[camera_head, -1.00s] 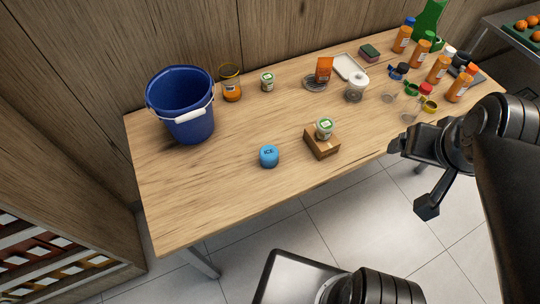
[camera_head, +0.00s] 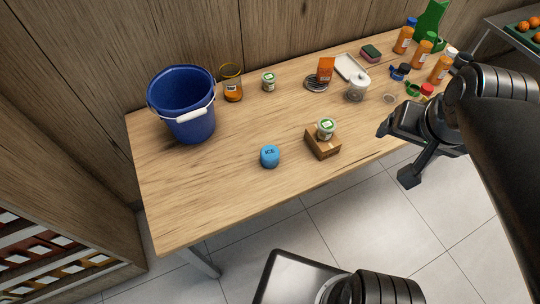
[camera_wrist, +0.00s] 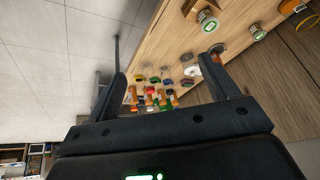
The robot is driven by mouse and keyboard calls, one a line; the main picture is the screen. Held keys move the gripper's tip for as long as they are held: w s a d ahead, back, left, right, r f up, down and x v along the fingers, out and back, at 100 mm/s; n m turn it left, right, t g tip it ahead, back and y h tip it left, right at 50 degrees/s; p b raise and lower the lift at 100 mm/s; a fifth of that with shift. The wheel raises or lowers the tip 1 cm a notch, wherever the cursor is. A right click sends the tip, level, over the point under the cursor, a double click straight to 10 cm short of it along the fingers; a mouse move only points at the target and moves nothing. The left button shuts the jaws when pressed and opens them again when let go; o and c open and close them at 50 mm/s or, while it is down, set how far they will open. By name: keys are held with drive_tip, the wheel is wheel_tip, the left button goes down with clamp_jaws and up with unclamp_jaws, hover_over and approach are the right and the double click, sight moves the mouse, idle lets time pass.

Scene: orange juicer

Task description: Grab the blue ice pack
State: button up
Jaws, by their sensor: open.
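The blue ice pack (camera_head: 269,157) is a small, rounded blue piece marked "ICE". It sits on the wooden table (camera_head: 220,190) near the front edge, left of the small wooden block (camera_head: 322,146). I cannot make it out in the wrist view. My gripper (camera_head: 396,153) is at the table's front edge, well to the right of the ice pack and apart from it. In the wrist view my gripper (camera_wrist: 166,68) has its two fingers spread wide with nothing between them.
A green-lidded jar (camera_head: 326,129) stands on the wooden block, between my gripper and the ice pack. A blue bucket (camera_head: 188,108) stands at the left. Bottles, including an orange one (camera_head: 440,70), crowd the right end. The table front around the ice pack is clear.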

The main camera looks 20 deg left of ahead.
drive_tip(key=w+a+f+m+g, duration=0.2)
drive_tip(key=w+a+f, duration=0.35)
drive_tip(key=a, duration=0.35)
drive_tip(key=m+g, duration=0.3)
approach(270, 152)
drive_tip(key=shift+s+a+f, duration=0.1)
drive_tip(key=shift+s+f, duration=0.1)
drive_tip(key=shift+h, duration=0.3)
drive_tip(key=f, duration=0.5)
drive_tip(key=shift+s+a+f, duration=0.1)
drive_tip(key=shift+a+f, duration=0.1)
drive_tip(key=shift+a, duration=0.1)
drive_tip(key=shift+w+d+f, duration=0.1)
drive_tip(key=shift+w+f, duration=0.1)
drive_tip(key=shift+f, duration=1.3)
drive_tip(key=shift+w+f, duration=0.15)
drive_tip(key=shift+f, duration=1.4)
drive_tip(key=shift+c, duration=0.3)
drive_tip(key=c, duration=1.1)
